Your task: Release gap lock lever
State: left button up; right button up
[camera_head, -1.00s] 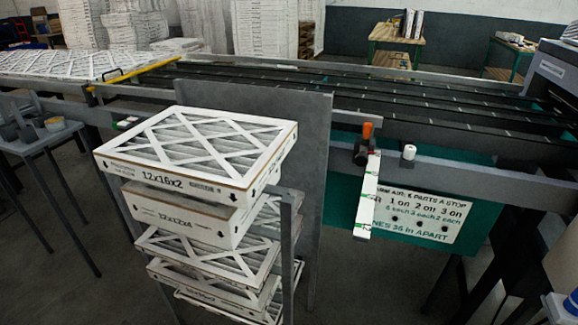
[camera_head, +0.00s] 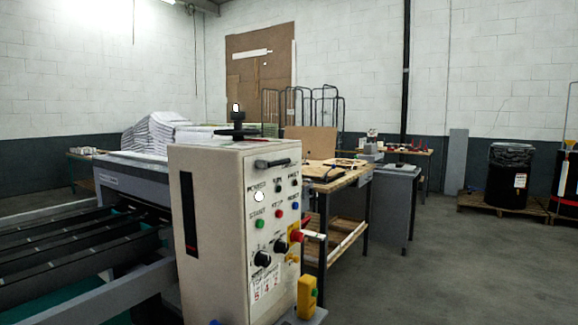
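No lever that I can identify for certain as the gap lock lever shows in the head view now. The conveyor (camera_head: 60,268) with dark belts runs along the left edge. A beige control cabinet (camera_head: 222,235) stands at its right end, with several buttons, black knobs and a red switch on its front. A black post with a round base (camera_head: 238,131) rises at the cabinet's top; I cannot tell what it is. Neither of my grippers is in view.
A yellow box (camera_head: 307,296) sits low beside the cabinet. Behind it stand a wooden workbench (camera_head: 345,178) and a grey cabinet (camera_head: 396,205). A black drum (camera_head: 508,178) stands on a pallet at the right. The floor (camera_head: 460,265) at the right front is clear.

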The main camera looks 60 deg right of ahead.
aim_at(263, 164)
jog(key=z, duration=1.7)
